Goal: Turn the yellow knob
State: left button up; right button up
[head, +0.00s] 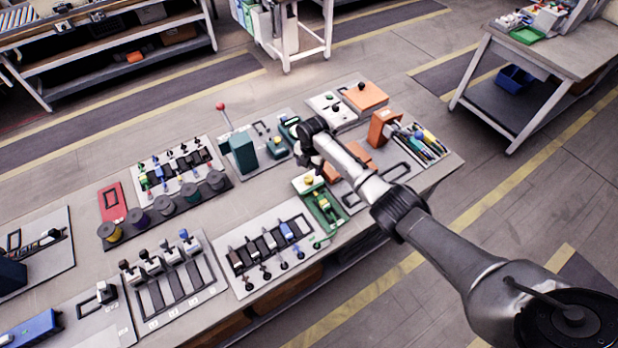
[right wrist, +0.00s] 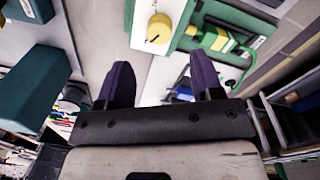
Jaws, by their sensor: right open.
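The yellow knob (right wrist: 158,28) sits on a pale-topped green box in the right wrist view, beyond my fingertips. In the head view the yellow knob (head: 308,180) is small, on the box near the table's front edge. My right gripper (right wrist: 163,80) is open, with two dark fingers spread apart and nothing between them. In the head view my right gripper (head: 306,142) is above the table, farther back than the knob and apart from it. My left gripper is not in view.
A green fixture with a yellow handle (head: 323,205) stands close beside the knob's box. A teal block (head: 238,153) and a red-topped lever (head: 223,112) stand left of my right gripper. An orange block (head: 383,126) stands to the right. Panels of switches cover the table's left.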

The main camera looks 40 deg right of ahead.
aim_at(309, 178)
notch_tip(309, 178, down, 6)
jog(key=shift+w+a+r+b, duration=0.15)
jog(key=shift+r+b, duration=0.1)
jog(key=shift+b, duration=0.45)
jog(key=shift+f, duration=0.8)
jog(key=c, duration=0.9)
